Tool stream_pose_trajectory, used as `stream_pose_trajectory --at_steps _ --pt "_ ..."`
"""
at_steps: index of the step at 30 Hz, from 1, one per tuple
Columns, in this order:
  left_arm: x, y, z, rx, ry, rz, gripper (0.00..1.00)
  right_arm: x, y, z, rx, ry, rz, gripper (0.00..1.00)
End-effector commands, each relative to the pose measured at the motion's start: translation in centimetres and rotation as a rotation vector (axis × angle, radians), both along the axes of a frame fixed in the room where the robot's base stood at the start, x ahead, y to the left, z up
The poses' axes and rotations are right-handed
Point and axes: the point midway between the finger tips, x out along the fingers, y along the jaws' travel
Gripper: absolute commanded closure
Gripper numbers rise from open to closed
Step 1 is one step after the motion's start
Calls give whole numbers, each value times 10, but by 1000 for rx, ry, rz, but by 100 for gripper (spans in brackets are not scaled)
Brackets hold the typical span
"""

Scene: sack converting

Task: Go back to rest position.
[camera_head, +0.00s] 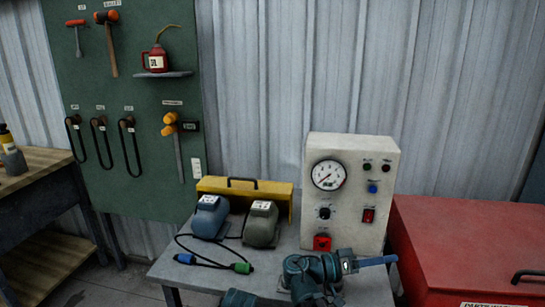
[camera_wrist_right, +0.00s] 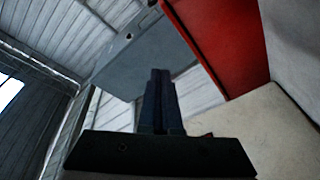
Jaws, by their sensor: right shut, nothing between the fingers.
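My right gripper (camera_head: 388,260) reaches across the front of the grey table (camera_head: 184,271) in the head view, pointing right, just in front of the white control box (camera_head: 348,180). In the right wrist view my right gripper (camera_wrist_right: 160,75) has its fingers together, with nothing between them. My left gripper is in neither view.
A yellow toolbox (camera_head: 278,191), a blue motor (camera_head: 208,217), a grey-green motor (camera_head: 262,224) and a cable with blue and green plugs (camera_head: 242,268) are on the table. A red chest (camera_head: 470,235) stands right. A green tool board (camera_head: 128,100) and wooden workbench (camera_head: 40,165) are left.

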Motion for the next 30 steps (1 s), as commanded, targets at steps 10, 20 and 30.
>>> stream_pose_trajectory --at_steps 10,20,30 --pt "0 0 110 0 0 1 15 -26 80 -46 723 503 243 100" --pt "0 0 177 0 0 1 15 -74 212 -54 1254 867 619 100" --pt "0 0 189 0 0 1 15 -91 255 -50 1398 954 759 100"
